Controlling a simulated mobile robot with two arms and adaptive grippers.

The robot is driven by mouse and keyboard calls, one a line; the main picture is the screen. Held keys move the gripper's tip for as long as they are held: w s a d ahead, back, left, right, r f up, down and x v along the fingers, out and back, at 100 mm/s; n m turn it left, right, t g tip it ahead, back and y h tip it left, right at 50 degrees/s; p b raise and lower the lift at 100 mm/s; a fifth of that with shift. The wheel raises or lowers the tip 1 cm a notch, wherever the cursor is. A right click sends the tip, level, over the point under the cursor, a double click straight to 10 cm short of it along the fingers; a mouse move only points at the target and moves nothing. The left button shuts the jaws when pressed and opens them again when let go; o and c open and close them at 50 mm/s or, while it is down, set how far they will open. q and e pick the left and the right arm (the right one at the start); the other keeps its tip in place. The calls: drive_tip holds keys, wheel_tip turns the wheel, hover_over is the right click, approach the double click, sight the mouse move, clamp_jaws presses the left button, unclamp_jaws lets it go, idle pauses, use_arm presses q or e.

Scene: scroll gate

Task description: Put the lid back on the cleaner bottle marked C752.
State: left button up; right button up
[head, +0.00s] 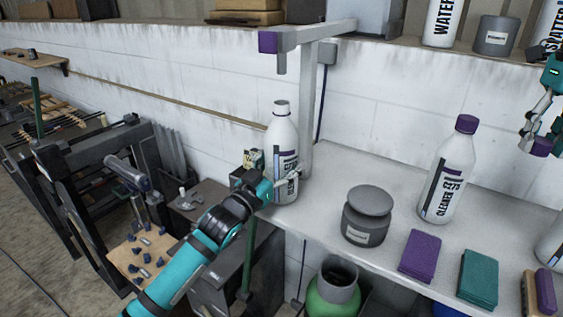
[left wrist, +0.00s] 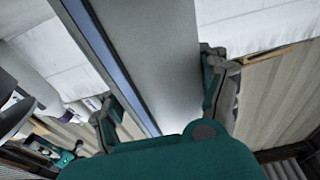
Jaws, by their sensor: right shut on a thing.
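A white bottle (head: 283,137) without a lid stands upright at the left end of the shelf, beside a grey post; its label is partly hidden and I cannot read its mark. My right gripper (head: 540,138), at the far right above the shelf, is shut on a purple lid (head: 539,148).
The grey post (head: 308,105) carries an arm (head: 315,36) with a purple end. A second cleaner bottle (head: 446,175) wears a purple lid. A grey jar (head: 366,220), purple sponge (head: 420,254) and teal sponge (head: 479,278) stand or lie on the shelf (head: 345,170).

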sight(282, 150)
use_arm(q)
drive_tip(key=c, duration=0.7)
drive_tip(key=shift+r, duration=0.15)
drive_tip(key=shift+c, duration=0.3)
use_arm(e)
drive_tip(key=shift+w, duration=0.1)
drive_tip(key=shift+f, duration=0.1)
